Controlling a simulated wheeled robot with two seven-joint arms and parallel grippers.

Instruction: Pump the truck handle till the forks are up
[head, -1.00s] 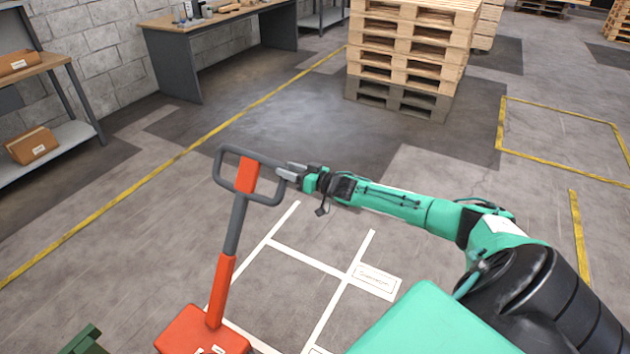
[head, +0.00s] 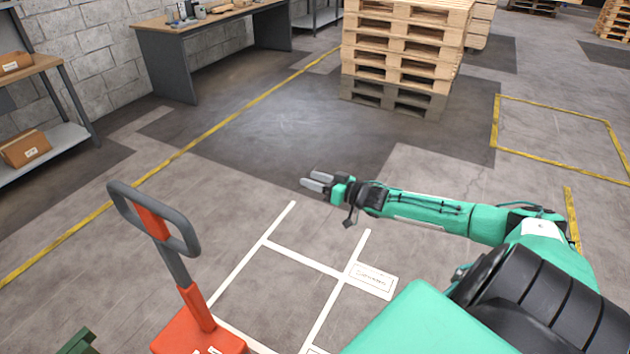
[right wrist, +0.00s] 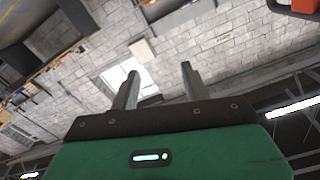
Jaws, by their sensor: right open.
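The truck handle (head: 154,218) is a grey loop with an orange centre piece, on a grey and orange shaft that leans up to the left from the orange truck body (head: 200,340). A corner of orange and dark grey, seemingly the handle, shows at the top right of the right wrist view (right wrist: 293,5). My right gripper (head: 317,181) is open and empty, to the right of the handle and clear of it. Its two fingers also show apart in the right wrist view (right wrist: 158,82). The forks are not in view. My left gripper is not in view.
A stack of pallets (head: 402,55) stands at the back. A workbench (head: 215,28) and a shelf with cardboard boxes (head: 25,148) line the left wall. White and yellow lines mark the floor, which is clear around my right gripper.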

